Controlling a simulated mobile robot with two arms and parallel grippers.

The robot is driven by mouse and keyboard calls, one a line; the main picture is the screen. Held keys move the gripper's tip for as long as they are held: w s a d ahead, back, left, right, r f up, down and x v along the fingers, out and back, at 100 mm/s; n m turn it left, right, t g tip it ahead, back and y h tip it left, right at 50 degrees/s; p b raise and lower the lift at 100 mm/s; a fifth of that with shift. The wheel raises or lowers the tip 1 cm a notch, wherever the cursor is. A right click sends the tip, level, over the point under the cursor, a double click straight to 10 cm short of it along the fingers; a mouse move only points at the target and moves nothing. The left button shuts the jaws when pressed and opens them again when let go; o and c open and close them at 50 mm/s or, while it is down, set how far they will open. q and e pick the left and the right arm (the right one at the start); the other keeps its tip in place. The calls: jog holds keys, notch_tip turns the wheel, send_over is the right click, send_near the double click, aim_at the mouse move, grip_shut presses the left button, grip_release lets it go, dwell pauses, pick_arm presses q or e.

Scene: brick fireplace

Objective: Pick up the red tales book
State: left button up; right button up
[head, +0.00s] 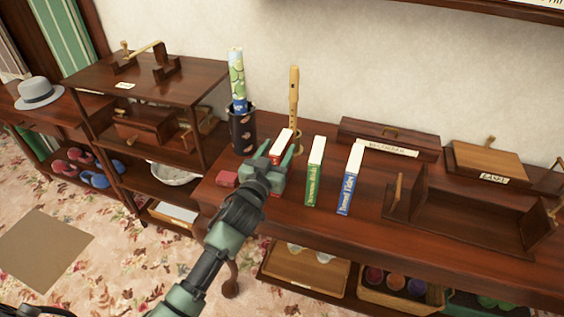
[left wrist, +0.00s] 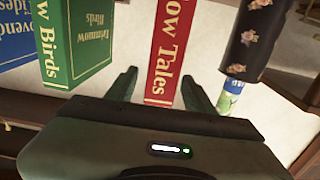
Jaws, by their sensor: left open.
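The red tales book (head: 282,141) stands upright on the dark wooden table (head: 340,225), partly hidden behind my left gripper in the head view. In the left wrist view the red book (left wrist: 168,50) shows its spine lettering, "...ow Tales". My left gripper (head: 279,153) is open in front of the book. In the left wrist view its two fingers (left wrist: 158,92) lie one on each side of the spine, with a gap on either side. I cannot tell how deep the book is between them. My right gripper is not in view.
A green birds book (head: 315,170) and a blue book (head: 350,180) stand to the right. A dark floral holder (head: 243,132) and a wooden recorder (head: 293,95) stand behind. A small red block (head: 227,179) lies left of the gripper. A wooden rack (head: 455,205) stands further right.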

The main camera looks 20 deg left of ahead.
pick_arm(q)
jog(key=shift+w+d, duration=0.1)
jog(key=shift+w, duration=1.35)
grip_shut()
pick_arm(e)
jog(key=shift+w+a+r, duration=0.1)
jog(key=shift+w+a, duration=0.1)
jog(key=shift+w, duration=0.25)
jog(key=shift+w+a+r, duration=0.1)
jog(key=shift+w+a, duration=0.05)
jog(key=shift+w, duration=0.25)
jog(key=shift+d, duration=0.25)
